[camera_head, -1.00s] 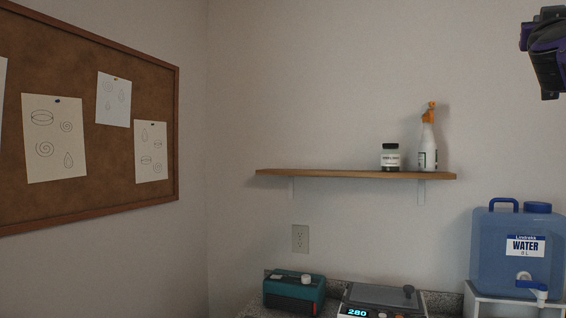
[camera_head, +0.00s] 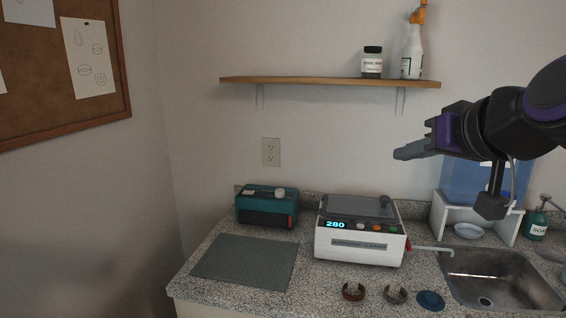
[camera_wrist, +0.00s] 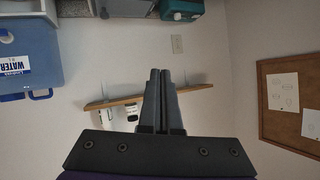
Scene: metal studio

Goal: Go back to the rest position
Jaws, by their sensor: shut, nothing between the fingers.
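My gripper (camera_head: 402,153) is at the right of the head view, above the counter and in front of the wall. Its fingers point left and are empty. In the wrist view, the gripper (camera_wrist: 161,72) shows its two fingers side by side, pressed together with nothing held between them. My arm comes in from the right edge of the head view and covers part of the blue water container (camera_head: 462,180).
A white ultrasonic cleaner (camera_head: 345,245) reading 280, a teal box (camera_head: 266,206), a ribbed mat (camera_head: 246,262), two cuffs (camera_head: 353,292) (camera_head: 396,295) and a blue disc (camera_head: 431,300) are on the counter. A sink (camera_head: 500,285) is at right. A wooden shelf (camera_head: 330,82) is above.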

